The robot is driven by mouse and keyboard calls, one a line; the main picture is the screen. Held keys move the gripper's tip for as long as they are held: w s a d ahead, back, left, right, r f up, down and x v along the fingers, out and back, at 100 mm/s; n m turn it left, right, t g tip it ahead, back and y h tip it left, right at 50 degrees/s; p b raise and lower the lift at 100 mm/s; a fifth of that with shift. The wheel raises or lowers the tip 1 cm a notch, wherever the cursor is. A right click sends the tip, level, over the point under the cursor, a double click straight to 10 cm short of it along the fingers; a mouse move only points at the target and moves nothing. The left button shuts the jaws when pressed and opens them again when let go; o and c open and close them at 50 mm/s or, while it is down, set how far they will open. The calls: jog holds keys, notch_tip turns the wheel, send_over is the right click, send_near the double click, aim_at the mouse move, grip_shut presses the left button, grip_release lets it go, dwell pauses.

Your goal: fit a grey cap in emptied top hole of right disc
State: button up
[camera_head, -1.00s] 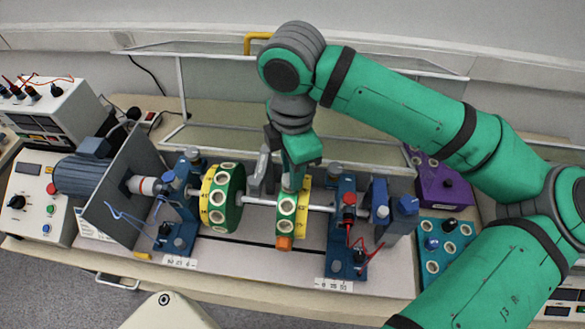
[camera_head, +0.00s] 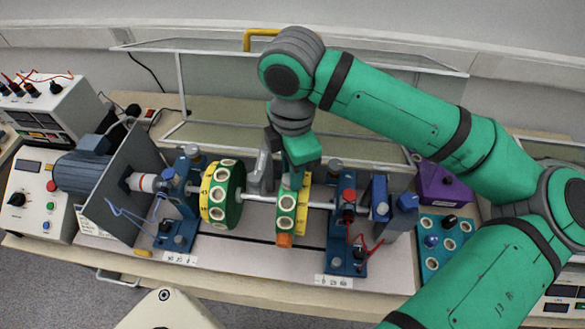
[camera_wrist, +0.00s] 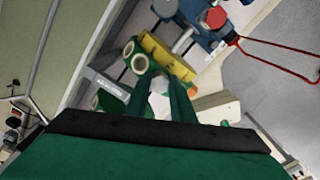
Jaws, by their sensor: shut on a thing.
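The right disc (camera_head: 287,202), green with a yellow side and pale-ringed holes along its rim, sits on the horizontal shaft. An orange piece (camera_head: 284,240) is at its lower front. My gripper (camera_head: 292,178) points down at the top of this disc. In the wrist view its two green fingers (camera_wrist: 160,98) are shut on a small pale grey cap (camera_wrist: 158,86), close to the disc's rim (camera_wrist: 150,48). The top hole is hidden by the gripper, so I cannot tell whether the cap is in it or above it.
The left disc (camera_head: 222,195) shares the shaft. Blue bearing stands (camera_head: 342,230) flank the discs, with red wires (camera_head: 368,245) by the right one. A grey upright bracket (camera_head: 260,172) stands just left of my gripper. A clear guard (camera_head: 225,95) is behind.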

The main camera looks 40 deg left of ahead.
jog(key=o, duration=1.1)
jog(key=shift+f, duration=0.1)
notch_tip(320, 180, up, 11)
jog(key=shift+f, duration=0.1)
